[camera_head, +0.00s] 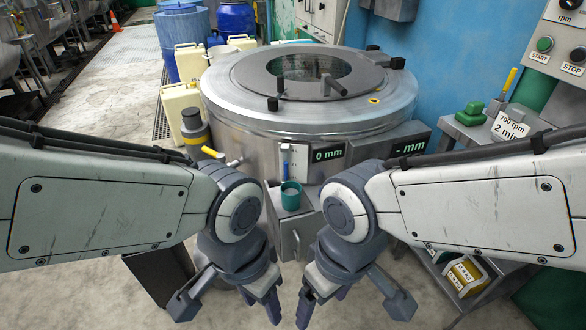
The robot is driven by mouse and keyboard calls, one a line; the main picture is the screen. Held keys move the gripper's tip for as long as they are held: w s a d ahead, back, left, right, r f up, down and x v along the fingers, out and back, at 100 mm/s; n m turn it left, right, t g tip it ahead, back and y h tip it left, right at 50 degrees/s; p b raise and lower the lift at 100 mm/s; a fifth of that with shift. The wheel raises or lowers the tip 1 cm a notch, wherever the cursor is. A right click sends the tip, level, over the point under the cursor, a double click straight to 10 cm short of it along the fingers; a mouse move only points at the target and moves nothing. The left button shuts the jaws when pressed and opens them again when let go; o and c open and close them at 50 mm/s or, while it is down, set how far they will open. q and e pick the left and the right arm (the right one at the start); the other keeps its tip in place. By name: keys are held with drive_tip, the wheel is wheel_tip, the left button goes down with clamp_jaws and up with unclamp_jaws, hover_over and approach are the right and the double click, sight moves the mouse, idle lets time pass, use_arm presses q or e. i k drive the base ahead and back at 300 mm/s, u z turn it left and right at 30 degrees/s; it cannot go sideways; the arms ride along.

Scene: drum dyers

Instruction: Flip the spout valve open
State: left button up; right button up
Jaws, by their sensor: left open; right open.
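A small spout fitting with a blue upright handle (285,151) is on the front of the round steel drum machine (262,152). A green cup (290,196) stands below it on a grey stand. A second fitting with a yellow lever (212,152) sticks out at the drum's left front. I cannot tell for sure which of the two is the spout valve, or whether either is open. My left gripper (260,300) and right gripper (322,300) are low in front of the stand, side by side. Both are open, empty and apart from the fittings.
Displays (328,154) are on the drum front, right of the blue handle. A grey cart (450,128) with a green block and a sign stands right, below a START/STOP panel (560,55). Pale canisters (180,105) and blue barrels stand left. Open floor lies farther left.

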sight(221, 156)
drive_tip(key=u, duration=0.3)
drive_tip(key=i, duration=1.05)
drive_tip(key=z, duration=0.2)
